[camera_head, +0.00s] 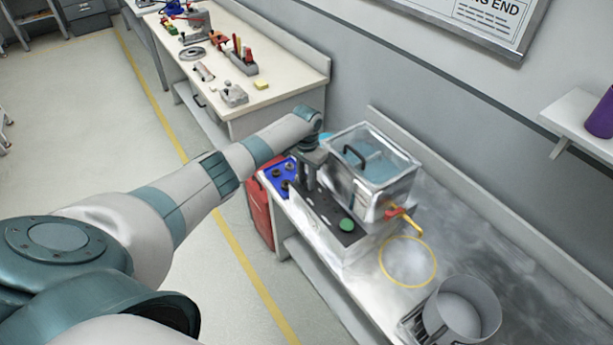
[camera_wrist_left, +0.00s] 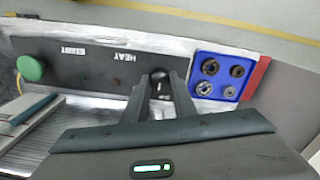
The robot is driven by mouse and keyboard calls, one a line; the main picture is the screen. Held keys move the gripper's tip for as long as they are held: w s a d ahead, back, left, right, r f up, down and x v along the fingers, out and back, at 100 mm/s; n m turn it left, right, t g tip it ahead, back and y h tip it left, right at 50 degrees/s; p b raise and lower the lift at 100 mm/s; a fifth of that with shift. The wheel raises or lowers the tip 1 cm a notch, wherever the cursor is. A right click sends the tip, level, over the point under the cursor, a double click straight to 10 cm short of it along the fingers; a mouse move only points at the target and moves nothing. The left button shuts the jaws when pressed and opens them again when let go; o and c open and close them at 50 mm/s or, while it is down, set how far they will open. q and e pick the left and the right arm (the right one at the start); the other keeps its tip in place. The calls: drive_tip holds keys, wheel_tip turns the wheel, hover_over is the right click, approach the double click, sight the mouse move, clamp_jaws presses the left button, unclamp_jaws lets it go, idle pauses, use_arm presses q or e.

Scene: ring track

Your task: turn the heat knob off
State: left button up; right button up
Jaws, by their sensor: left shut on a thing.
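The heat knob (camera_wrist_left: 159,78) is a small dark knob on the dark control panel (camera_wrist_left: 90,67), beside the word HEAT in the left wrist view. My left gripper (camera_wrist_left: 160,90) is shut on it, with one finger on each side, and they hide much of the knob. In the head view my left gripper (camera_head: 309,178) reaches down to the far end of the panel (camera_head: 332,208) on the front of the metal tank. The knob's pointer or marking cannot be made out. My right gripper is not in view.
A green button (camera_head: 346,225) sits at the panel's near end. A lidded tank (camera_head: 375,165) with a red-handled tap (camera_head: 398,213) stands behind. A blue tray (camera_wrist_left: 218,77) with dark round parts lies beside the panel. A metal pot (camera_head: 462,310) stands nearer on the bench.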

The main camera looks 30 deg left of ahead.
sight(306, 182)
use_arm(q)
drive_tip(key=shift+r+n, duration=0.1)
drive_tip(key=shift+n, duration=1)
drive_tip(key=shift+w, duration=0.1)
drive_tip(key=o, duration=1)
drive_tip(key=shift+o, duration=0.2)
wheel_tip(306, 182, up, 18)
drive_tip(key=b, duration=0.5)
drive_tip(key=shift+f, duration=0.25)
drive_tip(key=shift+s+f, duration=0.15)
drive_tip(key=shift+s, duration=0.05)
